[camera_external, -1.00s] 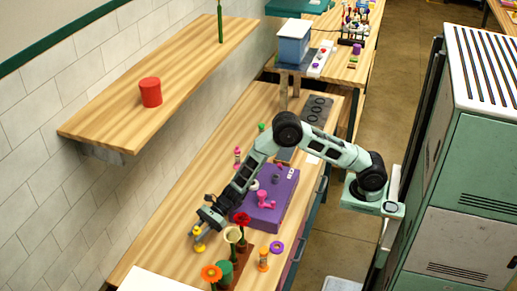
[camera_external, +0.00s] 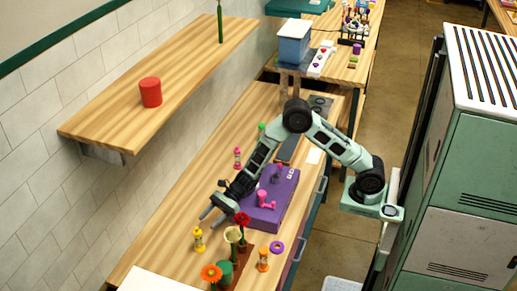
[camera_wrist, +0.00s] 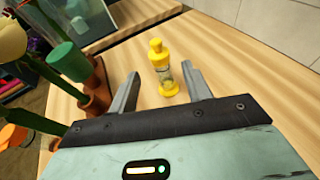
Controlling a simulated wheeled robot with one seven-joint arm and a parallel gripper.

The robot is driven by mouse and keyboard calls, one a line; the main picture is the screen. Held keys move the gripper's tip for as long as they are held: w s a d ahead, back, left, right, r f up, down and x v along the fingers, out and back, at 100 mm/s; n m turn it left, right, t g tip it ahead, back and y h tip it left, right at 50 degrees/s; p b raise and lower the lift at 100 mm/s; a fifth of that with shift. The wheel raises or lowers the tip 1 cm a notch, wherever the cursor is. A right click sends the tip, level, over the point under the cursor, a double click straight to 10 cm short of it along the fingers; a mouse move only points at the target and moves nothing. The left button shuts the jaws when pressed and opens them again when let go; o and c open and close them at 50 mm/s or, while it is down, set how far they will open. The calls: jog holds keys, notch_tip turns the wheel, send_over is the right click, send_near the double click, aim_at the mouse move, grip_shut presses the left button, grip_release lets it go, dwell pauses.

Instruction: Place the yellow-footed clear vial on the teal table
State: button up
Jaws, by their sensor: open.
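The yellow-footed clear vial (camera_external: 199,240) stands upright on the wooden counter, left of the flowers. In the wrist view the vial (camera_wrist: 162,72) has a yellow cap and foot and stands beyond my fingertips, roughly in line with the gap between them. My gripper (camera_external: 211,215) is open and empty, just above and to the right of the vial, apart from it. Both fingers show in the wrist view (camera_wrist: 161,87). A teal tabletop (camera_external: 298,6) shows at the top edge of the outside view, far from my gripper.
Potted flowers (camera_external: 243,219) and a green cylinder (camera_external: 225,270) stand close to the right of the vial. An orange-footed vial (camera_external: 263,259) and purple ring (camera_external: 277,247) lie farther right. A purple box (camera_external: 283,203) sits behind. The wooden shelf (camera_external: 185,70) overhangs the left.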

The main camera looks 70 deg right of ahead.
jog(key=shift+b+v, duration=0.3)
jog(key=shift+v, duration=1.95)
jog(key=s+r+n+g+h+p, duration=0.2)
jog(key=s+r+n+g+p, duration=0.3)
jog(key=s+r+n, duration=0.95)
jog(key=s+d+f+n+g+h+b, duration=0.1)
jog(key=s+f+n+g+h+b, duration=0.3)
jog(key=s+f+n, duration=0.5)
jog(key=s+d+f+n+t+h+b, duration=0.1)
jog(key=s+d+f+n+t+h, duration=0.2)
jog(key=s+d+n+h, duration=0.3)
jog(key=s+d, duration=0.3)
jog(key=s, duration=0.2)
jog(key=shift+n+h, duration=0.35)
jog(key=shift+h, duration=0.05)
jog(key=shift+d, duration=0.1)
